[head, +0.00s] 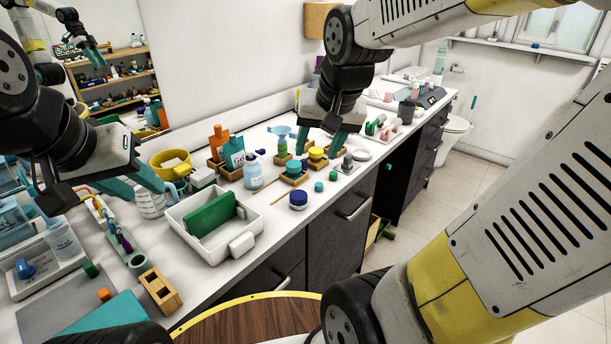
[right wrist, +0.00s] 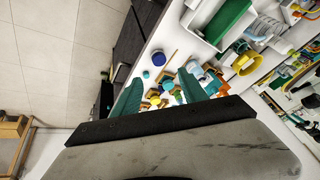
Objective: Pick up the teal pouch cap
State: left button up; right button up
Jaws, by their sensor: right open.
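I cannot tell which belongs to the pouch. A teal pouch (head: 234,152) stands in a wooden holder to the left. My right gripper (head: 320,145) is open above the counter, behind the caps, over the yellow and green jars. In the right wrist view its teal fingers (right wrist: 160,100) are spread with small jars between and beyond them.
A dark blue jar (head: 298,200) stands left of the caps. A white tray (head: 210,238) with a green block, a blue bottle (head: 253,172) and a yellow pot (head: 172,164) stand further left. A grey-topped stamp (head: 347,163) is close behind the caps.

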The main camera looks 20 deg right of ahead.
jog(key=w+d+f+m+g+h, duration=0.1)
jog(key=w+d+f+m+h, duration=0.2)
jog(key=w+f, duration=0.7)
jog(key=m+g+h, duration=0.1)
jog(key=m, duration=0.2)
send_near(319, 184)
jog(key=x, duration=0.8)
jog(key=shift+w+d+f, duration=0.15)
jog(key=shift+f, duration=0.2)
grip_shut()
